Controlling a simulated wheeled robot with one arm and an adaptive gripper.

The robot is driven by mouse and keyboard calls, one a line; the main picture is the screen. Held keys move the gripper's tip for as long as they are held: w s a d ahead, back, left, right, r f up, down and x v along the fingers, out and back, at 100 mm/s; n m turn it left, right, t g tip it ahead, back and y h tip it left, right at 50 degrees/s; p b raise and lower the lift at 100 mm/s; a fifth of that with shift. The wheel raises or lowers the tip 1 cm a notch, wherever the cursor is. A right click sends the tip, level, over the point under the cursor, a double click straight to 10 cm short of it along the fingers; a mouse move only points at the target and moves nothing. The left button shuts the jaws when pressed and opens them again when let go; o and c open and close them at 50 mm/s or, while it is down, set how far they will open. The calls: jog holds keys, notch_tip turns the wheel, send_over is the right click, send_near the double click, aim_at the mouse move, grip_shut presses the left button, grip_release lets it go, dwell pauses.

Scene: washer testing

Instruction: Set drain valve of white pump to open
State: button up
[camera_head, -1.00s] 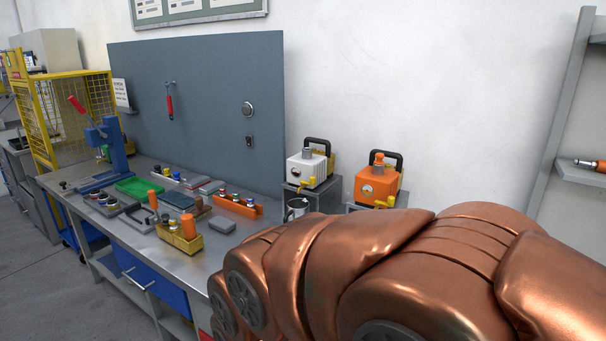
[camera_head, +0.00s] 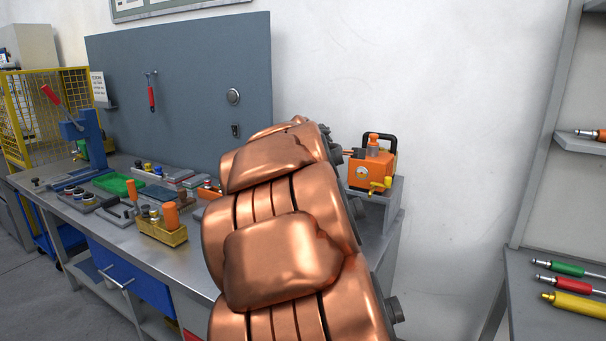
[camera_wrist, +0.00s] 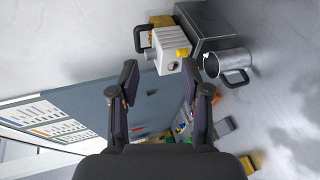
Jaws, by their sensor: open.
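The white pump (camera_wrist: 169,42) shows in the wrist view beyond my fingertips, with a black handle at its left. A small yellow part (camera_wrist: 183,52), which looks like its valve lever, is on its right side; its setting is too small to tell. My gripper (camera_wrist: 159,72) is open and empty, its two dark fingers spread apart, with the pump ahead and no contact visible. In the head view my copper arm hides the white pump and the gripper.
An orange pump (camera_head: 371,174) with a yellow valve stands right of my arm. A metal mug (camera_wrist: 226,64) is close right of the white pump, beside a grey stand (camera_wrist: 208,24). The workbench (camera_head: 112,237) holds several tools and a yellow bin (camera_head: 163,231).

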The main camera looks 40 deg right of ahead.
jog(key=w+d+r+n+t+b, duration=0.3)
jog(key=w+d+n+t+b, duration=0.25)
jog(key=w+d+n, duration=0.4)
notch_tip(320, 180, down, 14)
jog(key=w+d+n+t+y+b, duration=0.1)
jog(key=n+t+y+b, duration=0.35)
jog(key=n+y, duration=0.95)
jog(key=shift+w+d+n+h+p, duration=0.2)
jog(key=shift+w+n+h+p, duration=0.4)
jog(key=shift+w, duration=0.75)
jog(key=shift+w+d+n+h+p, duration=0.15)
jog(key=shift+w+n+h+p, duration=0.2)
jog(key=shift+w+n+h, duration=0.7)
jog(key=shift+w+d+n+h+p, duration=0.25)
jog(key=shift+w+n+p, duration=0.25)
jog(key=shift+w, duration=1.1)
jog(key=shift+f, duration=0.1)
jog(key=shift+c, duration=0.3)
